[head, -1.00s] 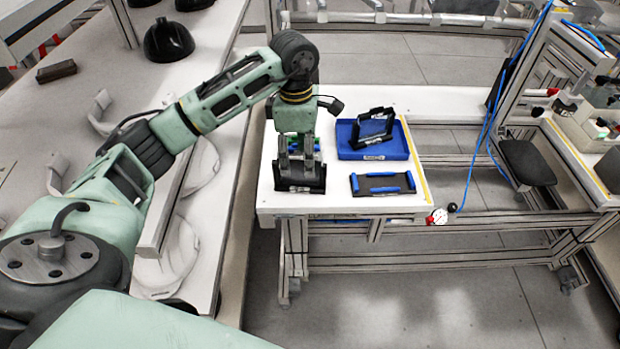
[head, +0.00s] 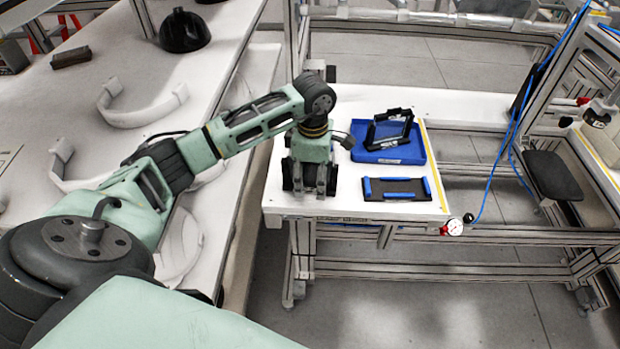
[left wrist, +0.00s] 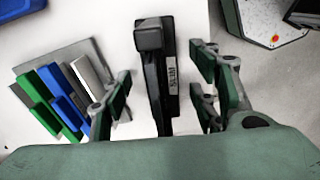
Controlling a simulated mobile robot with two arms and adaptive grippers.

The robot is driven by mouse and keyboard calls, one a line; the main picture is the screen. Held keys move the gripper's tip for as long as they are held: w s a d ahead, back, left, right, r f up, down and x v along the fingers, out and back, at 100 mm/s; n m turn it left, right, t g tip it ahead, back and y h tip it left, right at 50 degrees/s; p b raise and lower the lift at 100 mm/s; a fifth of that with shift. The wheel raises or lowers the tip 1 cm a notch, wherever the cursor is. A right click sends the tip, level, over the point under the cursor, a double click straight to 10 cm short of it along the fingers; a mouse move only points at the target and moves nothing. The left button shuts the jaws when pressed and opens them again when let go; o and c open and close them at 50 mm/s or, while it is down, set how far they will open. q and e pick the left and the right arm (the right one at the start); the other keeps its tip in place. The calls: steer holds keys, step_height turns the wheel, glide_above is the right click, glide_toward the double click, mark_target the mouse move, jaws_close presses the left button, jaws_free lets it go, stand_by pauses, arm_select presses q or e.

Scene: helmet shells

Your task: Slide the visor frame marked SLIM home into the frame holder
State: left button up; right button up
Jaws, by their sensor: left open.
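My left gripper (head: 310,190) is low over the near left corner of the white table, pointing down. Its fingers are open on either side of a black frame, which shows in the left wrist view (left wrist: 153,75). A pale label on that frame is turned sideways and seems to read SLIM. Black parts of it stick out on both sides of the gripper in the head view. A dark plate with blue rails (head: 397,188), which looks like the frame holder, lies flat to its right, empty. My right gripper is out of view.
A blue tray (head: 418,158) behind the plate holds another black frame (head: 388,130). A grey rack with green, blue and white pieces (left wrist: 65,90) stands close beside the gripper. A gauge (head: 453,227) sits at the table's front right corner. The table between gripper and plate is clear.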

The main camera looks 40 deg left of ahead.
arm_select(q)
steer(key=shift+f, duration=0.4)
steer(key=shift+c, duration=0.2)
steer(key=c, duration=1.3)
steer(key=shift+o, duration=0.2)
steer(key=shift+r, duration=0.1)
